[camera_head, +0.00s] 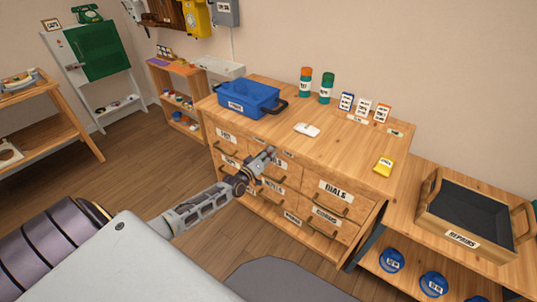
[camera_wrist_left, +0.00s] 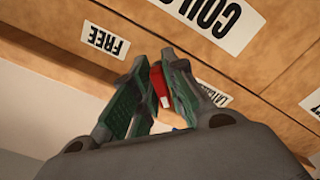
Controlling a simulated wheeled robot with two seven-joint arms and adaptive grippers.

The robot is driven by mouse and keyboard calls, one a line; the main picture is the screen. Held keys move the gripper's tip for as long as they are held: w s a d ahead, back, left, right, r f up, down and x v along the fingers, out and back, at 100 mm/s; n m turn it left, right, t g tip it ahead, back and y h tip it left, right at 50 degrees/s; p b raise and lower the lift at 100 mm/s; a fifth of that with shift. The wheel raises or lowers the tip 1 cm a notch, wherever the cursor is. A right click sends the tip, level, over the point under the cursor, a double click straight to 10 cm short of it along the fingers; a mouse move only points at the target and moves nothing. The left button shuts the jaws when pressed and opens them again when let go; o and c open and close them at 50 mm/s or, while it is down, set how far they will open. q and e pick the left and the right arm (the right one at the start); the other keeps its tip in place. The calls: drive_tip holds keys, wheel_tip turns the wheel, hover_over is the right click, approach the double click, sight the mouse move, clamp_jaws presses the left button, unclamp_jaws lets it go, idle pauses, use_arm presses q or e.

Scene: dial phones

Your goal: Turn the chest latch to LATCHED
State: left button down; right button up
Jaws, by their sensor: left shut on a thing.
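The wooden drawer chest (camera_head: 330,166) stands in the middle of the head view. My left gripper (camera_head: 268,155) is at the chest's front, near its top edge. In the left wrist view my left gripper (camera_wrist_left: 160,78) is shut on the red latch (camera_wrist_left: 158,82), which has a pale strip and shows between the green finger pads. The FREE label (camera_wrist_left: 105,40) lies left of the latch and the LATCHED label (camera_wrist_left: 213,93) lies right of it. The fingers hide much of the latch, so I cannot tell which way it points. My right gripper is not in view.
On the chest top are a blue toolbox (camera_head: 249,98), a white device (camera_head: 307,129), two bottles (camera_head: 326,88), small cards (camera_head: 364,110) and a yellow box (camera_head: 384,165). A REPAIRS tray (camera_head: 432,216) stands on the bench at right. Drawer handles (camera_head: 329,208) stick out below my gripper.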

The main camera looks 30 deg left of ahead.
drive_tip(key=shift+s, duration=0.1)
use_arm(q)
drive_tip(key=c, duration=1.8)
unclamp_jaws()
drive_tip(key=s+a, duration=0.1)
drive_tip(key=s, duration=1.1)
drive_tip(key=shift+f, duration=0.1)
